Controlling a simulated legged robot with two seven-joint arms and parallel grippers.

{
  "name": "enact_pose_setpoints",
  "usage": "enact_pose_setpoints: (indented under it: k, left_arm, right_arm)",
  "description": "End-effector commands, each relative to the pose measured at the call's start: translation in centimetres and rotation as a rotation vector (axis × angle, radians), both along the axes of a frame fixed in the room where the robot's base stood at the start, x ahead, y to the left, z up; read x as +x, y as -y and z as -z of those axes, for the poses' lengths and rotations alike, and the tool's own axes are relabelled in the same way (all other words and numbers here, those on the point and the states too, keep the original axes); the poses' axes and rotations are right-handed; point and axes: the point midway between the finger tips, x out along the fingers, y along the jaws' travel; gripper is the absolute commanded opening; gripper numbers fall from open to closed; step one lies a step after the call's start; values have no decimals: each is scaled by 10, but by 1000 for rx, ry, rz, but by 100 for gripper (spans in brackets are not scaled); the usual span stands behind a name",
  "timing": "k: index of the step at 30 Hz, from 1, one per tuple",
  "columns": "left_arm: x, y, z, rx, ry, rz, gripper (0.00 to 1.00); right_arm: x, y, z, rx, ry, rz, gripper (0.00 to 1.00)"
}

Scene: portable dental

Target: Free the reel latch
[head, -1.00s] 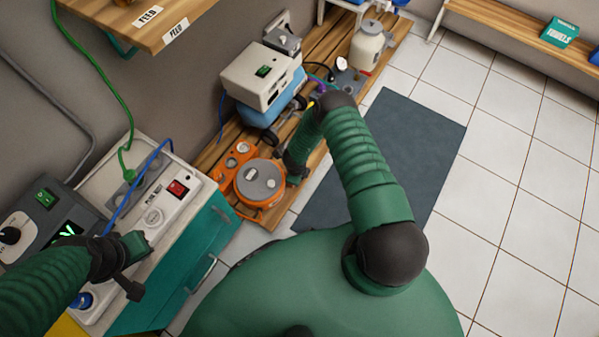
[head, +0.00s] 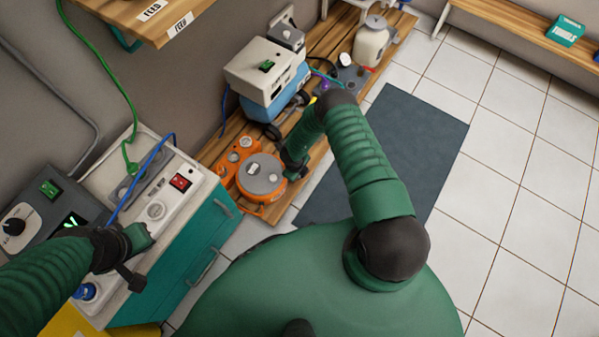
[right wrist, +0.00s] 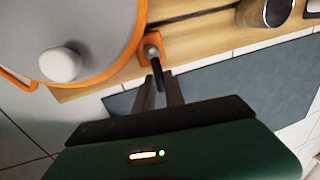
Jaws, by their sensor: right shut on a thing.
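The orange reel (head: 246,193) with its grey round face (head: 266,174) lies on the wooden pallet near its front end. In the right wrist view the reel (right wrist: 139,30) fills the upper left, with a pale knob (right wrist: 60,65) on its face. A small latch with a dark lever and round grey pivot (right wrist: 152,51) sits on an orange tab at the reel's edge. My right gripper (right wrist: 160,84) is shut on the latch lever; in the head view it is beside the reel's right edge (head: 290,168). My left gripper (head: 144,238) is over the white-topped cart; its jaws are unclear.
The wooden pallet (head: 222,141) also carries a white-and-blue unit (head: 262,68) and a white bottle (head: 371,45). The teal cart (head: 180,262) with a red switch (head: 180,181) stands left. A dark mat (head: 415,140) and open tiled floor lie to the right.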

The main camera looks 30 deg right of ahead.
Motion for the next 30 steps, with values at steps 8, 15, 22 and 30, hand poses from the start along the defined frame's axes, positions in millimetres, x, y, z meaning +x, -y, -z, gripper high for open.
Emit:
enact_pose_setpoints:
  k: [8,15,22,30]
  left_arm:
    - [0,0,0,0,0,0,0]
    - [0,0,-3,0,0,0,0]
    - [0,0,-36,0,0,0,0]
    - [0,0,-72,0,0,0,0]
  right_arm:
    - [0,-1,0,3,1,1,36]
    - [0,-1,-5,2,1,0,36]
    - [-2,-10,-58,3,1,-4,36]
    - [-8,-24,-133,3,0,-2,36]
